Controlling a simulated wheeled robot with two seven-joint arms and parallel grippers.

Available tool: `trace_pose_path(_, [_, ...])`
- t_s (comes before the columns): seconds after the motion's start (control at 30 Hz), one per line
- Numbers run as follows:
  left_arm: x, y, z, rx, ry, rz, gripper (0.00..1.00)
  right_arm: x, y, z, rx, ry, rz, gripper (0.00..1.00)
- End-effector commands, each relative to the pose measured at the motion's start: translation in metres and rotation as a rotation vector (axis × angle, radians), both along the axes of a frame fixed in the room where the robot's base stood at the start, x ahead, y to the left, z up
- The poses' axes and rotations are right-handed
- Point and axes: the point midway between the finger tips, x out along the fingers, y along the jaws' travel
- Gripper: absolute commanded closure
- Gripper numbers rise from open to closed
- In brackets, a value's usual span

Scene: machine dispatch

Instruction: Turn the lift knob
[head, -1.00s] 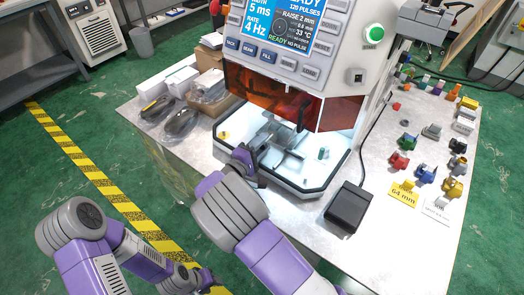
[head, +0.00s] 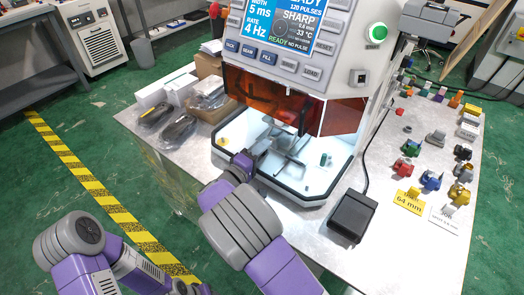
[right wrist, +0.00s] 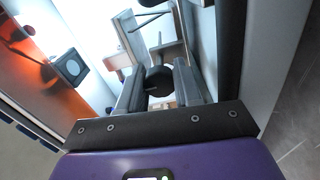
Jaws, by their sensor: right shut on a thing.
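The lift knob (right wrist: 160,80) is a dark round knob in the right wrist view, between the two fingers of my right gripper (right wrist: 162,88). The gripper is shut on it. In the head view my right gripper (head: 245,160) is at the front left of the machine's white work chamber, and it hides the knob there. The grey stage (head: 283,140) stands inside the chamber behind the gripper. The machine's screen (head: 285,25) reads SHARP and READY. My left arm shows at the lower left of the head view, but its fingers are not seen.
An orange shield (head: 270,95) hangs over the chamber. A black pedal box (head: 351,215) lies on the table to the right, with its cable running back. Several coloured parts (head: 431,180) and a yellow 64 mm card (head: 409,200) are farther right. Bagged items (head: 170,130) lie at left.

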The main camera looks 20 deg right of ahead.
Motion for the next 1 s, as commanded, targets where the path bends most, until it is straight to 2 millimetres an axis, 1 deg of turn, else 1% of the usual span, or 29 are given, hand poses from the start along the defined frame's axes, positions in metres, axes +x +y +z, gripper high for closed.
trace_pose_path(0.03, [0.000, 0.000, 0.000, 0.000, 0.000, 0.000, 0.57, 0.000, 0.001, 0.000, 0.000, 0.000, 0.001, 0.97])
trace_pose_path(0.07, [0.000, 0.000, 0.000, 0.000, 0.000, 0.000, 0.57, 0.000, 0.001, 0.000, 0.000, 0.000, 0.001, 0.65])
trace_pose_path(0.2, [0.000, 0.000, 0.000, 0.000, 0.000, 0.000, 0.57, 0.000, 0.000, 0.000, 0.000, 0.000, 0.001, 0.44])
trace_pose_path(0.23, [0.000, 0.000, 0.000, 0.000, 0.000, 0.000, 0.57, 0.000, 0.000, 0.000, 0.000, 0.000, 0.001, 0.41])
trace_pose_path(0.57, [0.000, 0.000, 0.000, 0.000, 0.000, 0.000, 0.57, 0.000, 0.000, 0.000, -0.001, 0.002, 0.000, 0.41])
trace_pose_path(0.67, [0.000, 0.000, 0.003, 0.000, 0.000, 0.000, 0.57, 0.000, 0.000, 0.001, -0.009, 0.012, 0.000, 0.41])
trace_pose_path(0.77, [0.000, 0.000, 0.010, 0.000, 0.000, 0.000, 0.57, 0.000, 0.000, 0.002, -0.037, 0.047, 0.000, 0.41])
trace_pose_path(1.0, [0.000, 0.000, 0.041, 0.000, 0.000, 0.000, 0.57, 0.000, 0.000, 0.005, -0.171, 0.219, 0.000, 0.41])
